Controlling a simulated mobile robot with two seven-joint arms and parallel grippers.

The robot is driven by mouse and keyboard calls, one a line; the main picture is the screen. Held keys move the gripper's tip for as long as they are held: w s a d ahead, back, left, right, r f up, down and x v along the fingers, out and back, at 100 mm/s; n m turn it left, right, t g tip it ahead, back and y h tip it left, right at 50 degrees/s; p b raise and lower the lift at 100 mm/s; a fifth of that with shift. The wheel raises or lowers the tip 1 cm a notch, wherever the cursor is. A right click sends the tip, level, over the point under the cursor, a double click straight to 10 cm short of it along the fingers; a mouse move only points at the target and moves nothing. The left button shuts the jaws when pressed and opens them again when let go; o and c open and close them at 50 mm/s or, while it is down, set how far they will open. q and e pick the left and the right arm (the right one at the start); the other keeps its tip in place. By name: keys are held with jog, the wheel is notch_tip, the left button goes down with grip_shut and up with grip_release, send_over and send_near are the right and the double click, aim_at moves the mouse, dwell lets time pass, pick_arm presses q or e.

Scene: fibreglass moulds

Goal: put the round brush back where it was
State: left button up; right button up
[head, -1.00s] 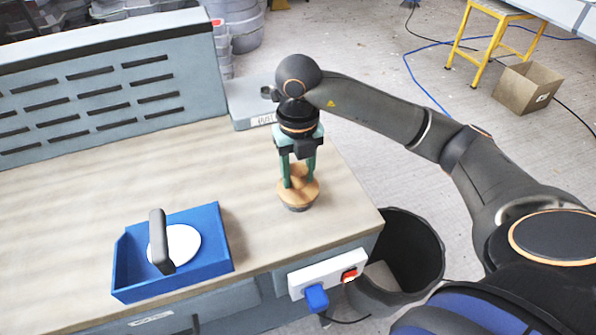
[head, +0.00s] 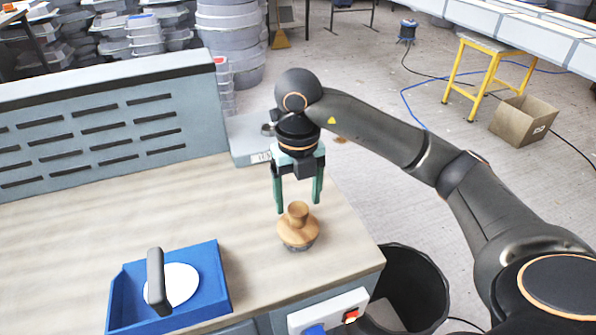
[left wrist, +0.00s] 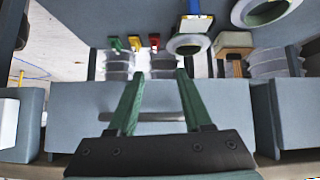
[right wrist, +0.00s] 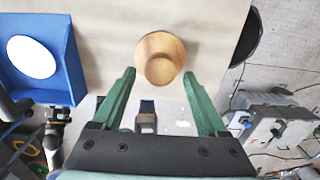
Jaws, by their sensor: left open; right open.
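The round brush (head: 298,230) stands upright on the wooden worktop, its wooden knob up and dark bristles down, near the right end. In the right wrist view the brush (right wrist: 161,58) lies ahead of the fingertips, apart from them. My right gripper (head: 296,208) is open and empty, just above and behind the brush in the head view. My left gripper (left wrist: 156,73) is open and empty in the left wrist view, in front of a grey cabinet with an open space holding several things. It is not in the head view.
A blue tray (head: 121,304) with a white disc (head: 178,284) and a dark-handled tool (head: 156,280) stands at the left on the worktop. A grey box (head: 250,140) sits behind my right gripper. A black bin (head: 425,290) stands beyond the worktop's right edge.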

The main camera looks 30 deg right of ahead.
notch_tip(320, 180, up, 8)
jog(key=p, duration=0.1)
jog(key=shift+p, duration=0.35)
